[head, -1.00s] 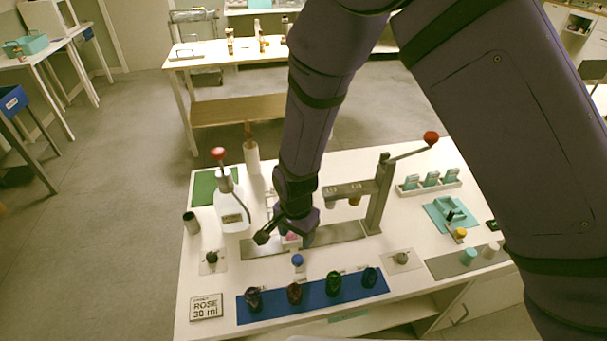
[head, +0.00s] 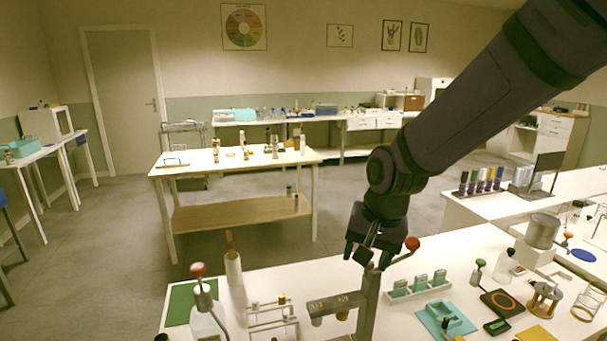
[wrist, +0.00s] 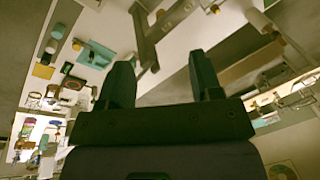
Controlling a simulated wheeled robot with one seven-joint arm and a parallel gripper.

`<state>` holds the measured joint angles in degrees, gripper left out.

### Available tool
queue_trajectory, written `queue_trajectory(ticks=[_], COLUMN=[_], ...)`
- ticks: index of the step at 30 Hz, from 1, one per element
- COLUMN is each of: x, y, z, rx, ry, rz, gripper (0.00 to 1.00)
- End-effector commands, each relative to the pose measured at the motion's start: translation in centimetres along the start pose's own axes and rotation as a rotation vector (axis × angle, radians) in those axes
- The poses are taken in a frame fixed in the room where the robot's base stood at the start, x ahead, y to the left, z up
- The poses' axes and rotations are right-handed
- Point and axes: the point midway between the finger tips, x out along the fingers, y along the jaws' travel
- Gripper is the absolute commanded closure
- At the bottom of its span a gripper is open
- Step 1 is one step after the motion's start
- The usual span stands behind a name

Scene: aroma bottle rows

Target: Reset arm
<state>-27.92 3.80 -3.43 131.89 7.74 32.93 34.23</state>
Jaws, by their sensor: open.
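My gripper (head: 361,248) is raised above the near white table in the head view, pointing down, beside the upright of the grey press stand (head: 368,300) with its red-knobbed lever. In the wrist view my gripper (wrist: 160,85) shows two dark fingers spread apart with nothing between them. The press stand also shows in the wrist view (wrist: 147,40), beyond the fingertips. Whether the gripper touches the stand cannot be told from the head view, but a gap seems to show.
A white bottle with a red top (head: 205,310), a white cylinder (head: 233,268) and a wire rack (head: 272,315) stand left of the stand. A teal tray (head: 445,318) and a holder with teal blocks (head: 420,287) are to the right. A back table (head: 240,165) stands beyond open floor.

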Motion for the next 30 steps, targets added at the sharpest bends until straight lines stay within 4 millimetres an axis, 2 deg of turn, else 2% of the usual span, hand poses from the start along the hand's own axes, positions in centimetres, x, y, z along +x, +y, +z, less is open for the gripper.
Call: queue_trajectory(ticks=[1, 6, 15, 24, 30], x=[-1.8, -6.7, -13.6, -18.2, -19.4], y=[1.2, 5.0, 11.6, 17.3, 19.4], z=[-0.1, 0.3, 3.0, 7.7, 10.0], rx=[-0.011, -0.067, -0.165, -0.256, -0.293], ry=[0.02, 0.071, 0.176, 0.278, 0.315], rz=[-0.01, -0.023, -0.011, 0.048, 0.087], gripper=[0.41, 0.41, 0.41, 0.41, 0.41])
